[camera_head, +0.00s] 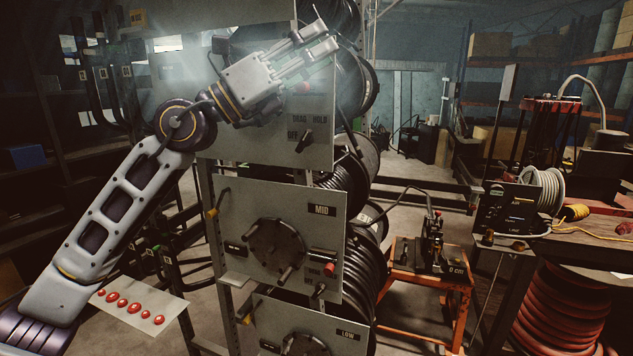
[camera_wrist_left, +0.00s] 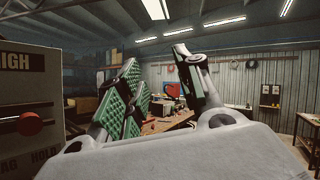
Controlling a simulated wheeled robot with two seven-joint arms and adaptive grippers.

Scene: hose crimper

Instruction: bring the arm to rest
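My left arm reaches up from the lower left in the head view. Its gripper (camera_head: 322,38) is raised in front of the top panel (camera_head: 315,135) of the hose rack, above the DRAG/HOLD switch. In the left wrist view the green-padded fingers (camera_wrist_left: 165,95) stand apart with a clear gap and nothing between them. The panel marked HIGH (camera_wrist_left: 28,100), with a red knob (camera_wrist_left: 30,123), is to the left of the fingers there. My right gripper is in neither view.
Below are the MID panel (camera_head: 325,222) with a dark handwheel and the LOW panel (camera_head: 345,338). Black hose reels sit behind them. An orange stand (camera_head: 400,290) holds a small machine. A workbench (camera_head: 590,236) with a hose coil stands at right. Open floor lies toward the back.

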